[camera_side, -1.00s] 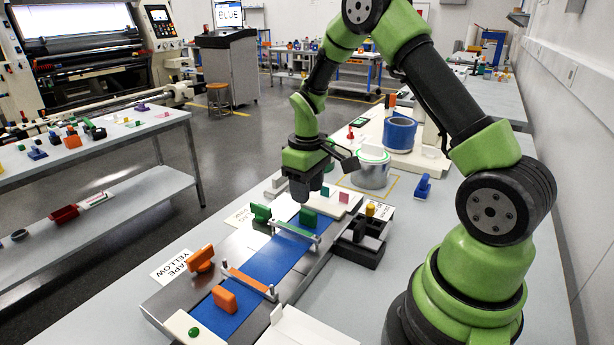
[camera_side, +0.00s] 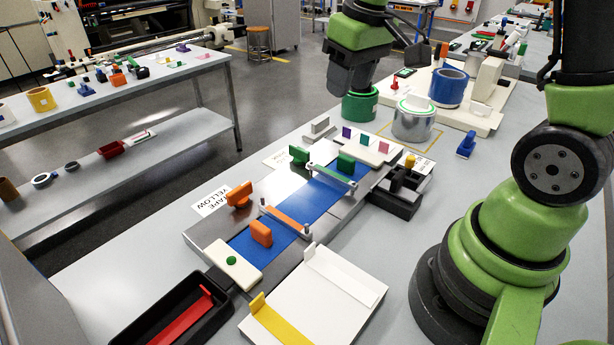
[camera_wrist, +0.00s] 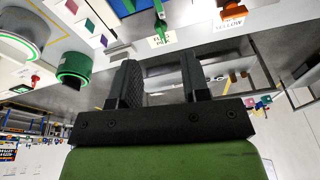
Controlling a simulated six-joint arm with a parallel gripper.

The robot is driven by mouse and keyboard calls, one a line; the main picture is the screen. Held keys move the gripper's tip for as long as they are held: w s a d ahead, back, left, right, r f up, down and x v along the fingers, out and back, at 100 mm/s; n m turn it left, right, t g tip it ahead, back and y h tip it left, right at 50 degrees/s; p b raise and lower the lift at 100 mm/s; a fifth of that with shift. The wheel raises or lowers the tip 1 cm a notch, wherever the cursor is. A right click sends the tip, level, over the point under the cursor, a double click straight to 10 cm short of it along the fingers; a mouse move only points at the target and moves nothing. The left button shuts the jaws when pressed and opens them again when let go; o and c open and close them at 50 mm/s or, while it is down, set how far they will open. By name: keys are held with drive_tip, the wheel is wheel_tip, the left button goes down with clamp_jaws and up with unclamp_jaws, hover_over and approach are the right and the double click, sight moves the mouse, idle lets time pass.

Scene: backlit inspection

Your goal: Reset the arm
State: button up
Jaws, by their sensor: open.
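My gripper (camera_side: 350,88) hangs high at the top of the side view, its black fingers pointing down. In that view it overlaps the upper edge of a green roll (camera_side: 360,106); I cannot tell how far apart they are. In the wrist view my gripper (camera_wrist: 161,78) has its two black fingers spread, with nothing between them. The green roll (camera_wrist: 74,66) shows to the left of the fingers there, clear of them. The wrist picture appears turned over, with the bench along its top.
A blue belt (camera_side: 285,223) carries an orange block (camera_side: 261,234) and a green block (camera_side: 346,162). A grey can (camera_side: 413,123) and blue roll (camera_side: 448,88) stand behind. A black tray (camera_side: 146,309) and white tray (camera_side: 340,300) lie in front. The right bench top is largely bare.

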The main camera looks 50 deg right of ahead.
drive_tip(key=s+a+r+m+t+y, duration=0.1)
drive_tip(key=s+a+r+t, duration=0.1)
drive_tip(key=s+a+r, duration=0.2)
drive_tip(key=s+a+r+m+t+y, duration=0.1)
drive_tip(key=s+a, duration=0.4)
drive_tip(key=s, duration=0.5)
wheel_tip(320, 180, up, 3)
drive_tip(key=shift+f+m+t, duration=0.15)
drive_tip(key=shift+m+t, duration=0.15)
drive_tip(key=shift+t, duration=0.6)
